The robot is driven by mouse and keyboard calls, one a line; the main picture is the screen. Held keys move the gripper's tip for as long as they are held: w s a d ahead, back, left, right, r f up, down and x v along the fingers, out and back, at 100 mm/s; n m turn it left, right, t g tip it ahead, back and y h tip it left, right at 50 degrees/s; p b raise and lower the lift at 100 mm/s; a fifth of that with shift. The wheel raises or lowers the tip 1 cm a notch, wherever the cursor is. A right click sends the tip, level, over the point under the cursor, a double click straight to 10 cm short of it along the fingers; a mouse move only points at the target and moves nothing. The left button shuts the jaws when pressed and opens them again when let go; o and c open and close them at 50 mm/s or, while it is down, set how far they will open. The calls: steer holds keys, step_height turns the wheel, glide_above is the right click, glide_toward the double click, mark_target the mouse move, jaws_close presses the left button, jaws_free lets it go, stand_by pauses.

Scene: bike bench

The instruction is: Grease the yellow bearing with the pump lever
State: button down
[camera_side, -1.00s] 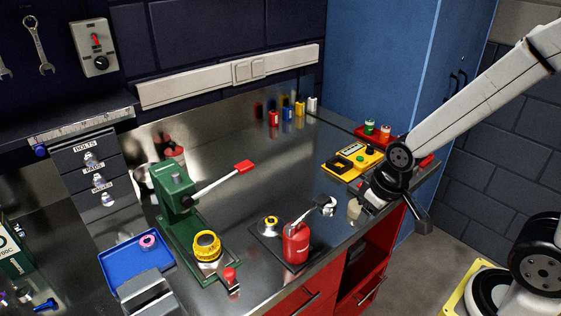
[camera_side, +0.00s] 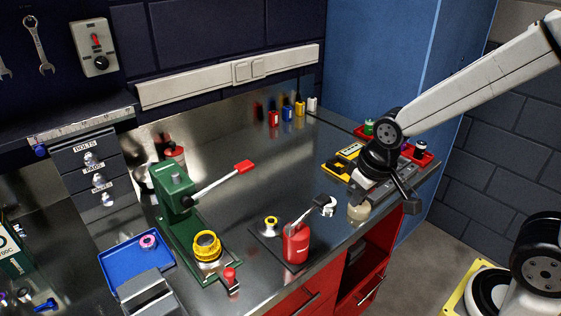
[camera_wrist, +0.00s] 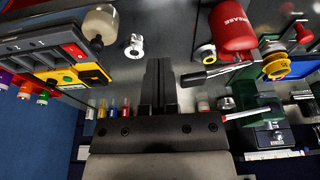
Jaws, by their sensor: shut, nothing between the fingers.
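The red grease pump (camera_side: 297,245) stands on a dark plate, its lever (camera_side: 321,202) slanting up to a black grip. A yellow bearing (camera_side: 271,221) with a dark centre lies on the same plate, left of the pump. In the wrist view the pump (camera_wrist: 232,28), the bearing (camera_wrist: 205,53) and the lever's black grip (camera_wrist: 192,79) are right of my fingers. My gripper (camera_wrist: 160,64) is shut and empty, apart from all of them. In the side view it is over the bench's right end, its fingertips hard to make out.
A green press (camera_side: 176,200) with a red-tipped lever and a larger yellow ring (camera_side: 207,245) stands left of the pump. A blue tray (camera_side: 118,263) holds a pink ring. A cloudy jar (camera_side: 358,213), a metal piece (camera_side: 328,210) and a yellow device (camera_side: 338,165) are near my gripper.

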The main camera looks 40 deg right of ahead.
mark_target(321, 198)
steer(key=w+a+r, duration=0.1)
steer(key=a+r, duration=0.1)
steer(key=r, duration=0.5)
steer(key=w+a+r, duration=0.1)
steer(key=a+r, duration=0.1)
steer(key=r, duration=0.5)
steer(key=shift+w+a+t, duration=0.3)
steer(key=shift+a, duration=0.1)
steer(key=shift+f, duration=0.1)
steer(key=x, duration=0.8)
steer(key=s+x, duration=0.1)
steer(key=x, duration=0.3)
steer(key=shift+w+d+f, duration=0.15)
steer(key=shift+d+f, duration=0.2)
steer(key=shift+f, duration=0.6)
